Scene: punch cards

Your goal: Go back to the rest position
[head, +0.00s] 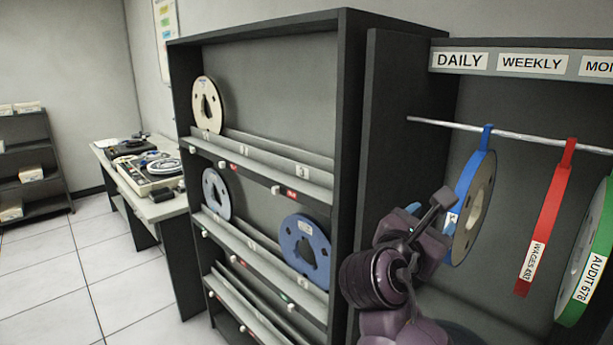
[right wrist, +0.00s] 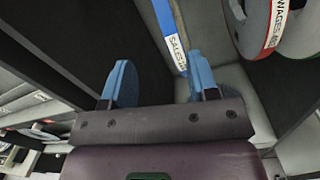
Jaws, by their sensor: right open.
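My right gripper (head: 427,208) is in front of the dark hanging cabinet, close to the left side of the blue hanging tape reel (head: 481,195). In the right wrist view its two blue fingers stand apart (right wrist: 158,85) with nothing between them. The blue reel's strap with a SALES label (right wrist: 175,42) is beyond the fingers there. The blue reel hangs from the rod and is partly covered by my gripper in the head view. My left gripper is not in view.
A red WAGES reel (head: 545,228) and a green AUDIT reel (head: 587,258) hang farther right on the metal rod (head: 520,136). The tall rack (head: 350,120) with several reels stands just left of my arm. A desk (head: 160,208) and open floor (head: 60,265) are farther left.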

